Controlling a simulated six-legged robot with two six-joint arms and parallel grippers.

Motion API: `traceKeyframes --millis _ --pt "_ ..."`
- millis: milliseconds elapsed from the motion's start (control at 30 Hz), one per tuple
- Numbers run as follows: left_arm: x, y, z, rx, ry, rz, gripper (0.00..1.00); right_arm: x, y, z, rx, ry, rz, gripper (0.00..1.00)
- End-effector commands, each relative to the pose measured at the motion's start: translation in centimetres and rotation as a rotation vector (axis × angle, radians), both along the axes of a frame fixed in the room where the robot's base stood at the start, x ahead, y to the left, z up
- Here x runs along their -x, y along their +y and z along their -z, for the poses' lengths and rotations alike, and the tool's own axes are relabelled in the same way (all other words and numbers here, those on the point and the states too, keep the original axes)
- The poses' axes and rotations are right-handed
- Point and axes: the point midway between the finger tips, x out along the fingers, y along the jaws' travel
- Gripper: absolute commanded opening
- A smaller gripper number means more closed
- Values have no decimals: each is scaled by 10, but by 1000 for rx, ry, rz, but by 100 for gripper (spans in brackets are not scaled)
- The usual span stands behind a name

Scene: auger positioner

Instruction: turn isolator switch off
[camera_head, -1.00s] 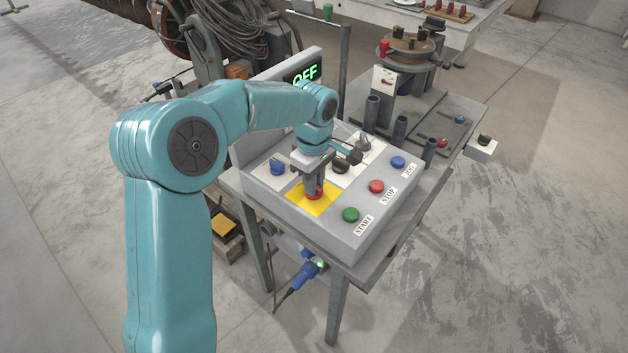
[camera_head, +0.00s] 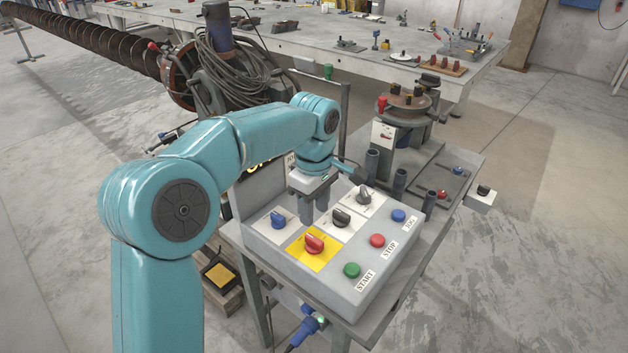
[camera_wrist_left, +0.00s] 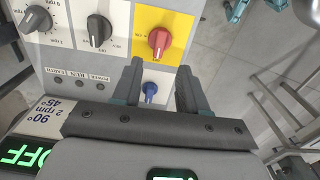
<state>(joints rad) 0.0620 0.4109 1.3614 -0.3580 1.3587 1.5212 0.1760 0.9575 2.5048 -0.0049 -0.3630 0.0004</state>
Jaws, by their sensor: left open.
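The red rotary knob (camera_head: 314,243) sits on a yellow plate (camera_head: 298,257) on the grey control box. It also shows in the left wrist view (camera_wrist_left: 159,42), its grip bar close to in line with the top mark. My left gripper (camera_head: 314,213) hangs above and behind the red knob, apart from it, open and empty. In the wrist view its fingers stand either side of the blue knob (camera_wrist_left: 150,91), with the red knob beyond the tips. A display reads OFF in green (camera_wrist_left: 25,155); the arm mostly hides it in the head view. My right gripper is not in view.
The box carries black (camera_head: 341,217), grey (camera_head: 364,195) and blue (camera_head: 277,219) knobs, plus a green START (camera_head: 352,270), a red STOP (camera_head: 377,240) and a blue JOG button (camera_head: 398,215). Dark upright tubes (camera_head: 372,165) stand behind. The air in front of the box is clear.

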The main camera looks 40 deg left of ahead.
Motion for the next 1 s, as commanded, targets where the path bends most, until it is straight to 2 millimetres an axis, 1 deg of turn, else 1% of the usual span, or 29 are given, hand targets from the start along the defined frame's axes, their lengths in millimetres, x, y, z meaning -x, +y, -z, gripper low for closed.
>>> traceKeyframes --millis 33,100,200,333,500,1000 --pt "-1 0 -16 -1 -5 0 43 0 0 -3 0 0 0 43" --pt "-1 0 -33 -1 -4 0 43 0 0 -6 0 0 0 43" --pt "0 0 -52 -1 -3 1 43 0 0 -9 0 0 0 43" --pt "-1 0 -68 -1 -2 1 43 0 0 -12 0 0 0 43" --pt "0 0 -75 -1 0 0 43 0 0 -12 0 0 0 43" --pt "0 0 -75 -1 0 0 43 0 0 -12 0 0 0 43"
